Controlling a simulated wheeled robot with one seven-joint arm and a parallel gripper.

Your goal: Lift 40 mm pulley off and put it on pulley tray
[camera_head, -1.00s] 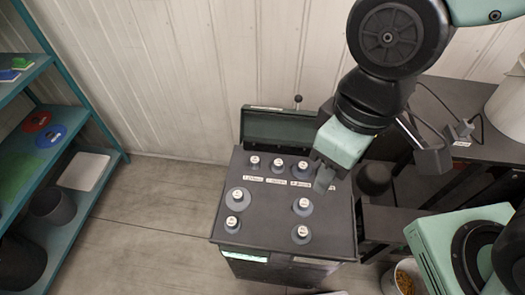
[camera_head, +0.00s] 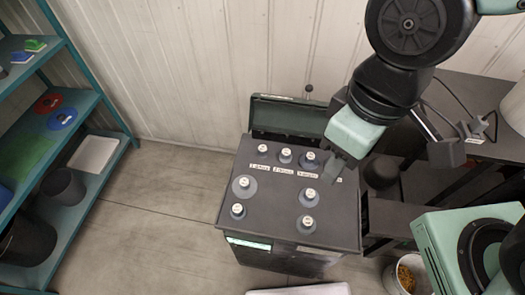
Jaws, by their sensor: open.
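Several grey pulleys with white-labelled tops stand on the dark top of a box (camera_head: 265,222). Three are in a back row: a left pulley (camera_head: 262,155), a middle pulley (camera_head: 285,158) and a wider right pulley (camera_head: 307,163). In front are a wide-flanged pulley (camera_head: 243,188), a smaller pulley (camera_head: 237,212) and two on the right, an upper pulley (camera_head: 309,199) and a lower pulley (camera_head: 306,225). Their sizes are too small to read, so I cannot tell which is 40 mm. My gripper (camera_head: 336,172) is open above the box's back right, seemingly empty. I cannot identify the pulley tray for sure.
An opened dark green lid (camera_head: 288,118) rises behind the box. A teal shelf (camera_head: 82,185) on the left holds red and blue discs, a white tray (camera_head: 93,153) and dark bins. A pale flat piece (camera_head: 298,289) shows at the bottom edge. A green machine (camera_head: 440,240) stands right.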

